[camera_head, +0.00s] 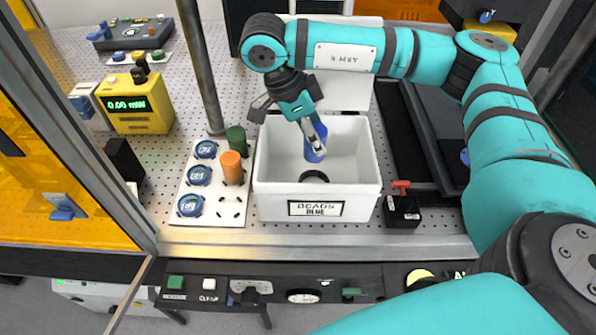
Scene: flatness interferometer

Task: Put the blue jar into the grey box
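The blue jar (313,153) is inside the outline of the open pale grey-white box (347,198), near its back middle. My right gripper (315,142) reaches down from the back of the box with its fingers around the jar's upper part. The jar looks tilted slightly and held above the box floor; its exact height is hard to tell. A dark round shape shows on the box floor just below it. The box's lid stands raised behind it, and the front carries a label. My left gripper is not in view.
A white board (233,209) left of the box holds a green jar (236,139), an orange jar (232,167) and several round blue-marked places. A metal post (203,75) stands behind it. A black block with a red knob (402,210) sits right of the box.

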